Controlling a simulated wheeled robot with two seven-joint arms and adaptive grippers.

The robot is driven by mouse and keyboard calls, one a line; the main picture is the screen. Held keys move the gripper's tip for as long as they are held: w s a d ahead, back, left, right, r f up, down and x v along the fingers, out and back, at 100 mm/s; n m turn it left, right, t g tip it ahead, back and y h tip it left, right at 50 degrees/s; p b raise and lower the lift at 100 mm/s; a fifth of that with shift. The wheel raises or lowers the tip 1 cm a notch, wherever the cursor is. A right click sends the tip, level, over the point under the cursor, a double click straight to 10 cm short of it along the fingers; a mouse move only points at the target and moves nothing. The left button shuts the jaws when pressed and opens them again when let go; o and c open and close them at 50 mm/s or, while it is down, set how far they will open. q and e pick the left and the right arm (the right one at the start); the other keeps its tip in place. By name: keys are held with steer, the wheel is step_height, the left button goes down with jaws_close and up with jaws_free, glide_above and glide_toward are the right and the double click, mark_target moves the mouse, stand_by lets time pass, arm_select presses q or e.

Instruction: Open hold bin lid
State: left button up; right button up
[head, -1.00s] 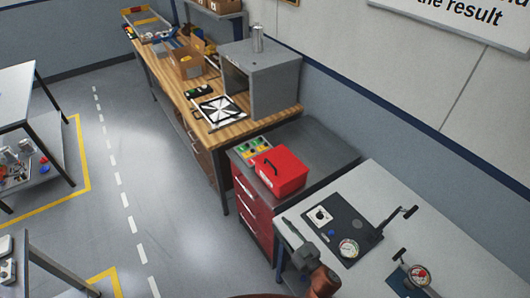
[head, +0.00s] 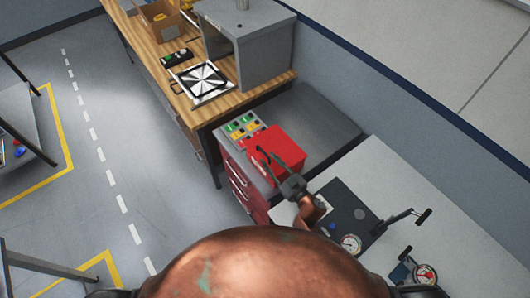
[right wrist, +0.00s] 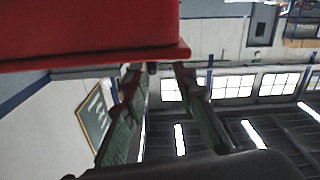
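The hold bin appears to be the red box (head: 278,152), with a dark handle seen earlier, sitting on the red drawer cabinet. Its lid looks shut. My right gripper (head: 270,162) is over the bin's front side, close to the handle area; the head view does not separate handle and fingers clearly. In the right wrist view the red bin (right wrist: 90,30) fills the upper left, with its projecting lip just beyond the fingertips. The right gripper (right wrist: 158,72) shows two spread fingers with a gap between them and nothing clearly held. My left gripper is not in view.
A panel with green and yellow parts (head: 243,127) lies left of the bin. A grey table (head: 420,200) with a dark plate, gauges and upright levers (head: 400,220) stands at the right. A wooden bench (head: 185,95) with a grey cabinet (head: 255,50) is behind.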

mark_target(266, 154)
steer(key=w, duration=0.1)
steer(key=w+a, duration=0.1)
steer(key=w+f, duration=0.1)
steer(key=w, duration=0.1)
steer(key=shift+a, duration=0.4)
steer(key=shift+w+a+f, duration=0.15)
steer(key=shift+w+a, duration=0.05)
steer(key=shift+w, duration=0.25)
steer(key=shift+s+r, duration=0.3)
steer(key=shift+s, duration=0.1)
steer(key=shift+w+f, duration=0.2)
steer(key=shift+w, duration=0.1)
steer(key=shift+c, duration=0.7)
steer(key=shift+s+r, duration=0.1)
steer(key=shift+s, duration=0.1)
jaws_close()
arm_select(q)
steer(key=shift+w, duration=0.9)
